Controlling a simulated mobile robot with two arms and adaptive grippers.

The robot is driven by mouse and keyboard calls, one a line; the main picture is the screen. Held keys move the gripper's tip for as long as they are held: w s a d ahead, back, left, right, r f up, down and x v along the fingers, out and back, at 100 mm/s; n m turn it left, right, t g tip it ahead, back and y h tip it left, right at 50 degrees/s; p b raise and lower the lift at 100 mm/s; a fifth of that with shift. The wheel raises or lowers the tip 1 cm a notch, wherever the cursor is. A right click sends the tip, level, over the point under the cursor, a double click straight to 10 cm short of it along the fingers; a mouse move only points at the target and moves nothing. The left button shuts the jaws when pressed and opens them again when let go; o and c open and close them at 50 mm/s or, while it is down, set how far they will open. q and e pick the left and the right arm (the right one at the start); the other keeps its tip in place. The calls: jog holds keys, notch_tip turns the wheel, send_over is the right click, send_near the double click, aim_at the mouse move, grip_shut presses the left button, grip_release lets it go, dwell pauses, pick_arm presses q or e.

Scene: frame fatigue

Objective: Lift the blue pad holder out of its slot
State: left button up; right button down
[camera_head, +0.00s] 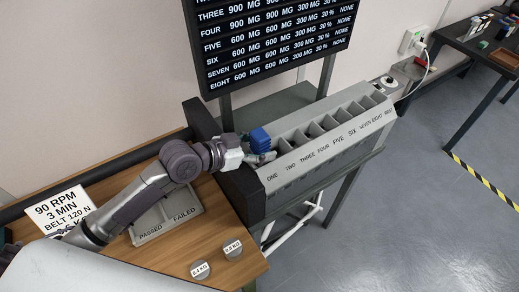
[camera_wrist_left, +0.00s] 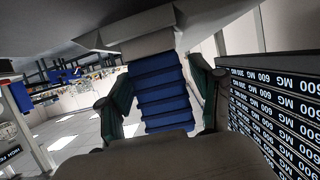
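The blue pad holder (camera_head: 260,138) stands at the left end of the grey slotted rack (camera_head: 335,140), by the slot marked ONE. In the left wrist view the holder (camera_wrist_left: 160,92) is a ribbed blue block with a grey part at its top end. My left gripper (camera_head: 262,157) reaches it from the left. My right gripper is not in view.
A black board (camera_head: 275,45) stands behind the rack. The rack's other slots look empty. Floor right of the rack is clear.

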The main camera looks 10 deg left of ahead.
pick_arm(q)
grip_shut()
jog(key=shift+w+r, duration=0.1)
